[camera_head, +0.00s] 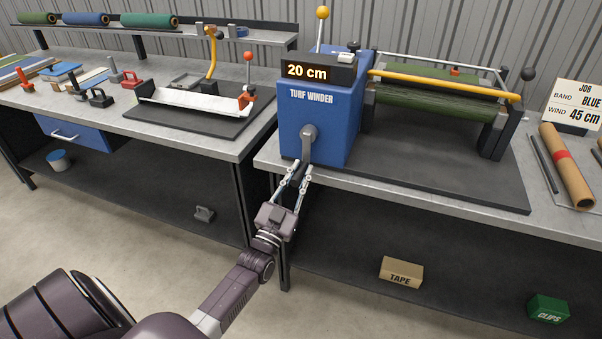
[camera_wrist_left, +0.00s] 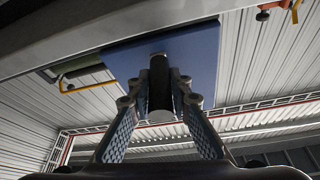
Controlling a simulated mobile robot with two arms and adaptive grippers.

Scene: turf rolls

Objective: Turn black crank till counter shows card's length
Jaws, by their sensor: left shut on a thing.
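The blue turf winder (camera_head: 318,121) stands on the right bench, and its counter (camera_head: 307,71) reads 20 cm. The job card (camera_head: 574,104) at the far right reads BAND BLUE, WIND 45 cm. The crank's grey arm (camera_head: 308,142) hangs down from the hub on the winder's front face. My left gripper (camera_head: 299,177) is shut on the black crank handle (camera_head: 299,171), below the hub. In the left wrist view the dark handle (camera_wrist_left: 159,95) sits between both fingers. A green turf roll (camera_head: 435,108) lies across the winder's rollers. My right gripper is not in view.
The yellow bar (camera_head: 445,84) crosses in front of the roll, and a yellow-knobbed lever (camera_head: 322,14) rises behind the winder. A brown tube with a red band (camera_head: 566,165) lies at the right. A cutting tray (camera_head: 190,101) and small tools stand on the left bench.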

